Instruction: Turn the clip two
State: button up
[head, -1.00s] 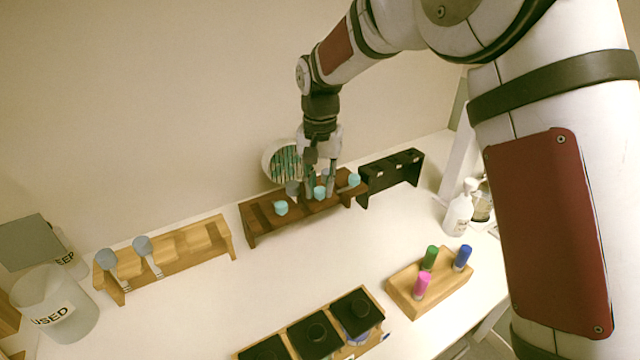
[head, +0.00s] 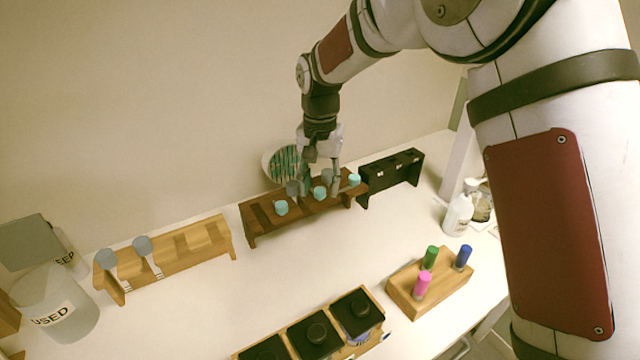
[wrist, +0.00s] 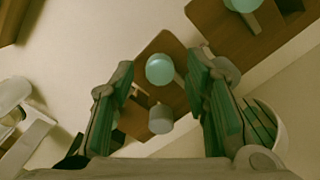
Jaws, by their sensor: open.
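A dark brown rack (head: 252,229) stands near the back wall. It holds several pieces with round teal heads, including a front middle one (head: 320,192), and grey heads (head: 292,187) behind them. I cannot tell which piece is clip two. My gripper (head: 321,187) points down over the middle of this rack, with its jaws open. In the wrist view, a teal head (wrist: 160,69) and a grey head (wrist: 161,118) show between the spread green-padded fingers (wrist: 162,105). Neither finger visibly grips them. Another grey head (wrist: 228,69) is partly hidden behind the right finger.
A tan rack (head: 190,252) with two grey-headed pieces stands at left, by the USED container (head: 72,322). A black rack (head: 390,172) stands right of the brown one. A round green-striped holder (head: 271,158) sits behind. A wooden block (head: 402,288) holds coloured caps in front.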

aim_at(320, 189)
notch_tip(320, 189, up, 12)
dwell(0.4)
jog(key=shift+f, duration=0.1)
jog(key=s+d+r+n+t, duration=0.1)
jog(key=s+d+r, duration=0.3)
jog(key=s+d, duration=0.3)
jog(key=s+d+r+t, duration=0.1)
jog(key=s+d+r, duration=0.3)
jog(key=s+d, duration=0.25)
jog(key=s+d+f+t, duration=0.1)
jog(key=s+d, duration=0.3)
jog(key=s, duration=0.4)
jog(key=s+d+f+n+t, duration=0.1)
jog(key=s+d+f+t, duration=0.1)
jog(key=s+d, duration=0.3)
jog(key=s+f, duration=0.1)
jog(key=s, duration=0.3)
jog(key=shift+s+f, duration=0.2)
jog(key=shift+f, duration=0.2)
